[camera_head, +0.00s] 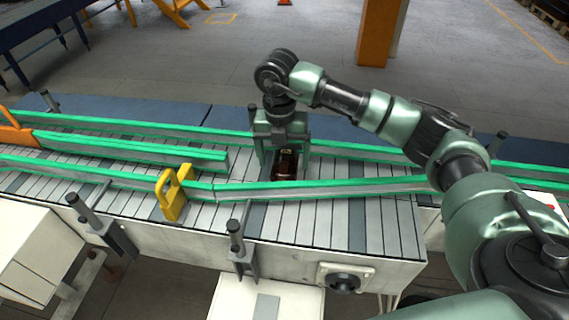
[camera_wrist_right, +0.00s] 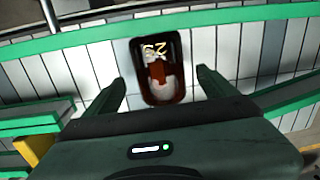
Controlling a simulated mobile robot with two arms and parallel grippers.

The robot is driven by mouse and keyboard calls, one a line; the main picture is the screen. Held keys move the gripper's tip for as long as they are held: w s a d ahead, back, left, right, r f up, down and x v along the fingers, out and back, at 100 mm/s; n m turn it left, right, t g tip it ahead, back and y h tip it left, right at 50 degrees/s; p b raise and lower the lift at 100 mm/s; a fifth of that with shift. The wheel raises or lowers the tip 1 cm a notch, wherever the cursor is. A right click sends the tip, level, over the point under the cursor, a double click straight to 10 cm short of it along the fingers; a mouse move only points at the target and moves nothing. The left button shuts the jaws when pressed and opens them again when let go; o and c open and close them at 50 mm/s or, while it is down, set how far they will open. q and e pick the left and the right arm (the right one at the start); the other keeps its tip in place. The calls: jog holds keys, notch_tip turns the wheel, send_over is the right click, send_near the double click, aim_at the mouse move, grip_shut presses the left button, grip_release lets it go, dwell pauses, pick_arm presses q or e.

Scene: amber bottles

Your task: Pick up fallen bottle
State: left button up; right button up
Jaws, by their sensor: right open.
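An amber bottle (camera_head: 286,163) with a dark end lies on the slatted conveyor (camera_head: 330,218), in the lane between the green-edged guide rails. In the right wrist view the bottle (camera_wrist_right: 157,68) shows a pale label with yellow marks. My right gripper (camera_head: 282,165) is above the conveyor, pointing down, with one finger on each side of the bottle. In the wrist view its fingers (camera_wrist_right: 160,85) are spread, with gaps between them and the bottle. It is open and empty. My left gripper is in neither view.
Green-topped guide rails (camera_head: 340,187) run along the conveyor in front of and behind the bottle. A yellow bracket (camera_head: 174,192) stands on the conveyor to the left. An orange post (camera_head: 381,30) stands on the floor behind.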

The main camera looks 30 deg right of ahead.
jog(key=shift+d+f, duration=0.15)
jog(key=shift+f, duration=1.2)
jog(key=c, duration=1.6)
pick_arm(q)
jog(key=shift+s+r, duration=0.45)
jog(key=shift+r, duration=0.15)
pick_arm(e)
jog(key=shift+r, duration=0.1)
